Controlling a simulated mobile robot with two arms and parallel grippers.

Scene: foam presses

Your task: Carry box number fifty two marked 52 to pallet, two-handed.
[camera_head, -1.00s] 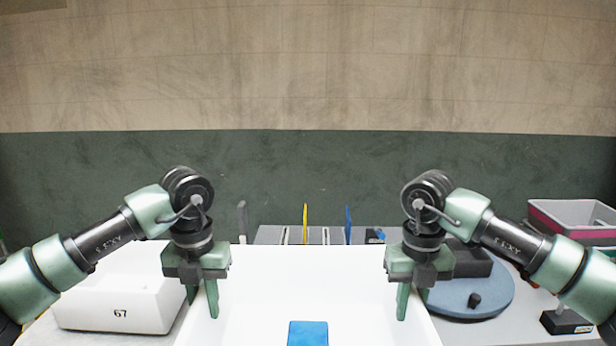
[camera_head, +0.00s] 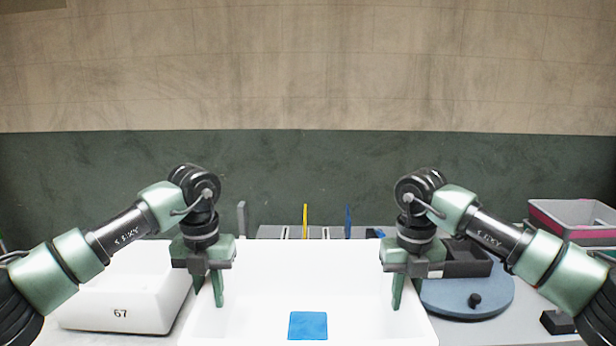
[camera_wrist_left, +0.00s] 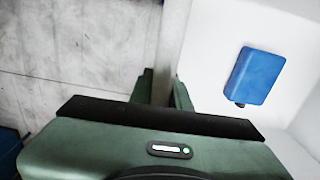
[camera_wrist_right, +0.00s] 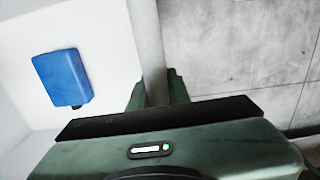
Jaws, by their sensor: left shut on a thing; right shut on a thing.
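A large open white box (camera_head: 265,300) is in front of me in the head view, with a blue block (camera_head: 308,325) on its floor. No number shows on it. My left gripper (camera_head: 208,288) is shut on its left wall, and my right gripper (camera_head: 406,288) is shut on its right wall. In the left wrist view the box wall (camera_wrist_left: 172,40) runs between the fingers; in the right wrist view the wall (camera_wrist_right: 148,40) does too. The box's near side is cut off by the frame. The pallet is not identifiable.
A white box marked 67 (camera_head: 120,300) stands at the left on a pale surface. A round blue-grey disc (camera_head: 450,300) with a black knob lies at the right. A pink and grey crate (camera_head: 575,222) is far right. A grey rack (camera_head: 325,233) with yellow and blue upright pieces stands behind.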

